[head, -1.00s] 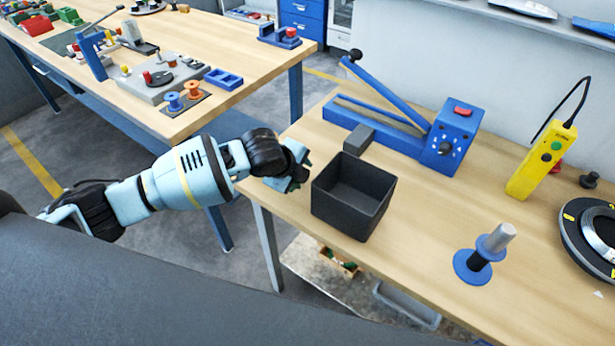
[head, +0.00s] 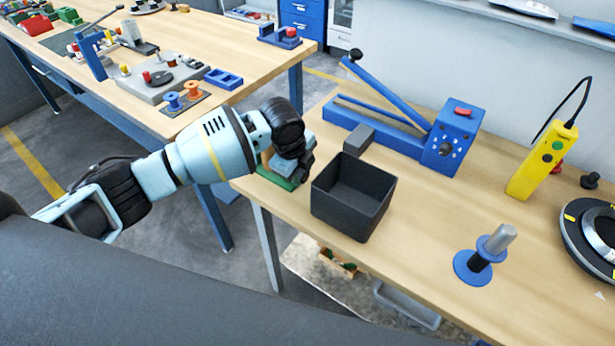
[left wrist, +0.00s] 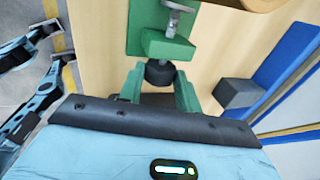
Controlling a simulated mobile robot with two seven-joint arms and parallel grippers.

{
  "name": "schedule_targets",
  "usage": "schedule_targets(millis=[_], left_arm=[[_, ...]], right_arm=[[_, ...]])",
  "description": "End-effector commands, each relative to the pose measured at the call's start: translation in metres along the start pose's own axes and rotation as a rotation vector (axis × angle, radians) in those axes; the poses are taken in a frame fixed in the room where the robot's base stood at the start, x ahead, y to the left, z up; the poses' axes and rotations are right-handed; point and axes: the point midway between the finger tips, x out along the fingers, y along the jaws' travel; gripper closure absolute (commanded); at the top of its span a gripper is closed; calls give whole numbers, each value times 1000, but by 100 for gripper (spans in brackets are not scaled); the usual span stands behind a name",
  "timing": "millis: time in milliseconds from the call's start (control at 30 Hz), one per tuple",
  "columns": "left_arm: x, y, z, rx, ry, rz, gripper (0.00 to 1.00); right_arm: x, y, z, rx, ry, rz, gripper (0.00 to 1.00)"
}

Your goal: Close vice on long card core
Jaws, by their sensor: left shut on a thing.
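The green vice (head: 283,181) stands at the left end of the near bench, mostly hidden behind my left gripper (head: 298,178) in the head view. In the left wrist view the vice (left wrist: 168,46) shows its green jaw block and a grey metal screw part. My left gripper (left wrist: 160,90) is shut on the vice's black knob (left wrist: 159,73), with one green finger on each side. A brown piece (left wrist: 243,4) at the top edge of the wrist view may be the card core, but it is cut off. My right gripper is not in view.
An open black bin (head: 352,197) stands just right of the vice. A grey block (head: 354,136) and a blue lever tool (head: 440,140) are behind it. A blue spool stand (head: 480,262) and a yellow pendant (head: 541,162) stand farther right.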

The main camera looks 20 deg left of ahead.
Motion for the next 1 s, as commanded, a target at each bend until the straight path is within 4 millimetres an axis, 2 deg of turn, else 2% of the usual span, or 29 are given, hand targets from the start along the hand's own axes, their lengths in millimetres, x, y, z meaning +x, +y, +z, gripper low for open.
schedule_targets(millis=[267,500,667,1000], left_arm=[[2,1,-1,1,2,19,81],[7,-4,-2,0,5,232,81],[7,-5,-1,0,3,320,81],[6,-6,-2,1,4,341,81]], right_arm=[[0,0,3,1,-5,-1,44],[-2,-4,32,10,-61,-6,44],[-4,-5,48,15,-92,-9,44],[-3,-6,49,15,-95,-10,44]])
